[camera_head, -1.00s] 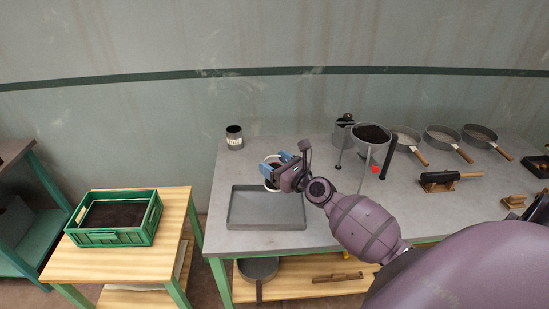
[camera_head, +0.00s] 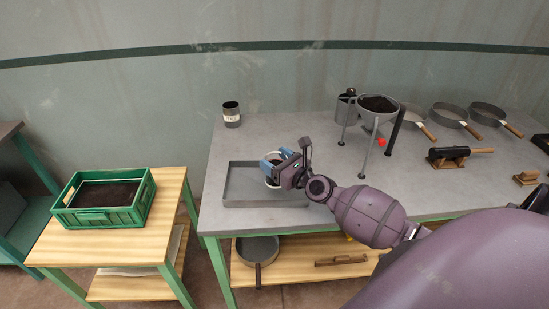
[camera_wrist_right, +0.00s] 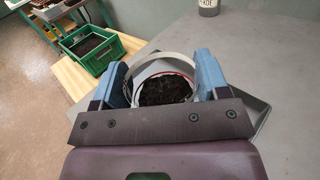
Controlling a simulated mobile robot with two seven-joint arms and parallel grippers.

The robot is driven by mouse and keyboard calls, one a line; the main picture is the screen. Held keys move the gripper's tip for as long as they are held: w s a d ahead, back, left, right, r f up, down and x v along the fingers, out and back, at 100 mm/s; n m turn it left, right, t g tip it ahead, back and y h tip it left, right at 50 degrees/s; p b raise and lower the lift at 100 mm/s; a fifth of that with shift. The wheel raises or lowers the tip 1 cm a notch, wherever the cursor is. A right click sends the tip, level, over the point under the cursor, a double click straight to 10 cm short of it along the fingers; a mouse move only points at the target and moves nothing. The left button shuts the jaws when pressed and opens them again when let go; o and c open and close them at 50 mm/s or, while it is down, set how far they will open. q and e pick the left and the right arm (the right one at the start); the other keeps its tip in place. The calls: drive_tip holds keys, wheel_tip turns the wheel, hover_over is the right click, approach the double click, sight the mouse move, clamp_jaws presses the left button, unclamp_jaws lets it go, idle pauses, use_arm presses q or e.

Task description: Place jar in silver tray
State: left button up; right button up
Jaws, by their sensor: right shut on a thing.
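My right gripper (camera_head: 276,168) is shut on a jar and holds it over the right back part of the silver tray. The jar shows as a pale rim (camera_head: 268,182) between the blue fingers, partly hidden by the gripper. In the right wrist view the jar (camera_wrist_right: 163,91) has a round rim and dark, soil-like contents, with a blue finger on each side. The silver tray (camera_head: 243,187) is a shallow grey rectangle at the table's left front. Whether the jar touches the tray floor I cannot tell. My left gripper is not in view.
A dark labelled can (camera_head: 231,116) stands behind the tray. A funnel on a stand (camera_head: 378,108) and several sieve pans (camera_head: 450,115) are to the right. A green crate (camera_head: 104,215) of dark material sits on a wooden side table. The table between can and funnel is clear.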

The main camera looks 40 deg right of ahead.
drive_tip(key=shift+f+b, duration=1.15)
drive_tip(key=shift+f, duration=1.25)
use_arm(q)
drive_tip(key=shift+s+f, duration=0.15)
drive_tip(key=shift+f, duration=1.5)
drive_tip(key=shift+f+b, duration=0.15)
drive_tip(key=shift+b, duration=0.2)
use_arm(e)
drive_tip(key=shift+f, duration=0.1)
drive_tip(key=shift+f, duration=0.1)
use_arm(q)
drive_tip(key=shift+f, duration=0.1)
use_arm(e)
drive_tip(key=o, duration=1)
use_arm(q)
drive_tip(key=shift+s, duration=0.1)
